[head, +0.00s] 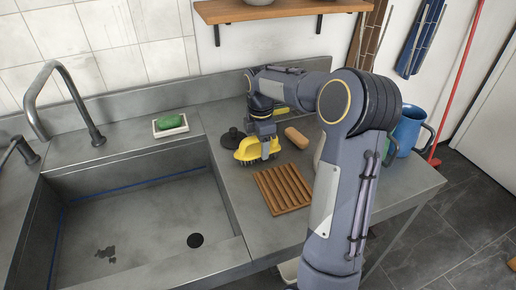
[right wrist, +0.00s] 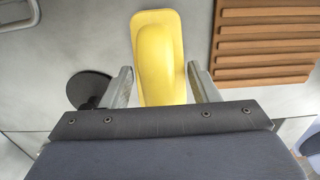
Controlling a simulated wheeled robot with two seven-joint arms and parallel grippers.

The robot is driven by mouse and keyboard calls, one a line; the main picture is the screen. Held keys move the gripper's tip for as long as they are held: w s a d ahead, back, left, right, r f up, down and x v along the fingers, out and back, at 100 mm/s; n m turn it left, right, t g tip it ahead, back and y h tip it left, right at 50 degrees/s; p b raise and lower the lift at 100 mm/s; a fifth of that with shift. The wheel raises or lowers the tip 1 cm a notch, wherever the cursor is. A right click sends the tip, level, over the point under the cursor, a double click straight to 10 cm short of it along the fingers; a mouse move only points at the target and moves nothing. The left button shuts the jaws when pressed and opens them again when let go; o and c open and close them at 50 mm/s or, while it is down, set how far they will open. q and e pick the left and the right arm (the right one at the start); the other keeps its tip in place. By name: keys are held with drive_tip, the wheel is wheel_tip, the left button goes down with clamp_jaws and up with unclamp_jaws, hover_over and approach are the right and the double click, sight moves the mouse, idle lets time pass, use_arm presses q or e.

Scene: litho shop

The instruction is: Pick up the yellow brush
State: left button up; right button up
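The yellow brush (head: 247,150) stands on the steel counter to the right of the sink, dark underneath. My right gripper (head: 264,150) is over it, with a grey finger in front of its yellow body. In the right wrist view the brush (right wrist: 158,60) lies between the two spread fingers of my right gripper (right wrist: 161,75), one on each side. The brush seems to be at counter level. My left gripper is not in view.
A brown slatted rack (head: 284,188) lies close in front of the brush. A green soap (head: 170,122) sits on a dish by the sink (head: 150,215).

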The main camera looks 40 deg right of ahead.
drive_tip(key=c, duration=0.6)
drive_tip(key=shift+r, duration=0.15)
drive_tip(key=shift+r, duration=0.55)
drive_tip(key=s+a+r, duration=0.2)
drive_tip(key=s+r, duration=0.2)
drive_tip(key=s+a+r, duration=0.2)
drive_tip(key=s+r, duration=0.1)
drive_tip(key=s, duration=0.1)
drive_tip(key=s+a+r, duration=0.2)
drive_tip(key=s+r, duration=0.2)
drive_tip(key=shift+s+a+r+b, duration=0.25)
drive_tip(key=shift+r+b, duration=0.1)
drive_tip(key=shift+b, duration=0.05)
